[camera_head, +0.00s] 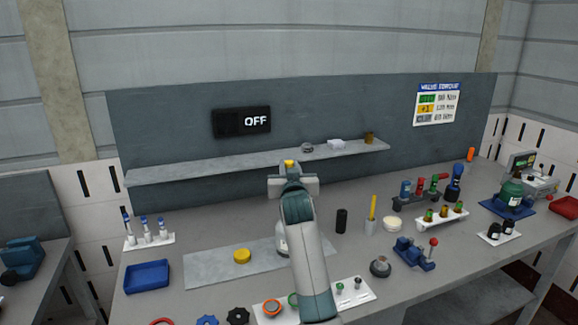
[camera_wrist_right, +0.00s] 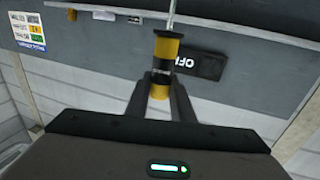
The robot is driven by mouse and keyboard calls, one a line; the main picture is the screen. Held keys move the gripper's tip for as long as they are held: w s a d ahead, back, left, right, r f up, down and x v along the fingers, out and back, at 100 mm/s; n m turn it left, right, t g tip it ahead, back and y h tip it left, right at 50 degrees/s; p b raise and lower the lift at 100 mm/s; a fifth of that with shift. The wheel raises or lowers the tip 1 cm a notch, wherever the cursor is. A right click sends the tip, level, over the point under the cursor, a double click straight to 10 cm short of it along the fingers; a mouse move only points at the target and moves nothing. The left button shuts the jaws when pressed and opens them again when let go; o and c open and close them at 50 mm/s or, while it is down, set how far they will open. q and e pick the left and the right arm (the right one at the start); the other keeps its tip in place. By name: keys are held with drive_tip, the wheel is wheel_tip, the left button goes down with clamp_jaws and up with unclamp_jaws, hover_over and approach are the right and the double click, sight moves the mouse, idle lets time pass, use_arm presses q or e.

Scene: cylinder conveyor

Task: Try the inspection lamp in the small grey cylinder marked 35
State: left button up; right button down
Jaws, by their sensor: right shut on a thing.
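My right gripper (camera_head: 292,178) is raised over the middle of the bench, in front of the shelf. In the right wrist view its fingers (camera_wrist_right: 161,88) are shut on a yellow and black handle (camera_wrist_right: 167,48) with a thin metal rod at its far end, which looks like the inspection lamp. Only a yellow bit of it (camera_head: 289,163) shows in the head view. A squat grey round part with a dark top (camera_head: 380,267) stands on the bench, right of my arm. A pale piece (camera_head: 281,240) is partly hidden behind my arm. I cannot read 35 on anything. My left gripper is out of view.
A wall display (camera_head: 241,121) reads OFF. The shelf (camera_head: 220,166) holds a few small items. A grey mat (camera_head: 208,267) carries a yellow disc (camera_head: 242,256). A black cylinder (camera_head: 341,220), a blue clamp (camera_head: 412,252) and racks crowd the right. A blue tray (camera_head: 147,276) sits left.

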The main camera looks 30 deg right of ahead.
drive_tip(key=shift+f+b, duration=1.45)
drive_tip(key=shift+f, duration=1.3)
idle(0.5)
drive_tip(key=shift+r, duration=0.15)
idle(0.8)
drive_tip(key=shift+r+p, duration=4.35)
drive_tip(key=shift+r, duration=0.55)
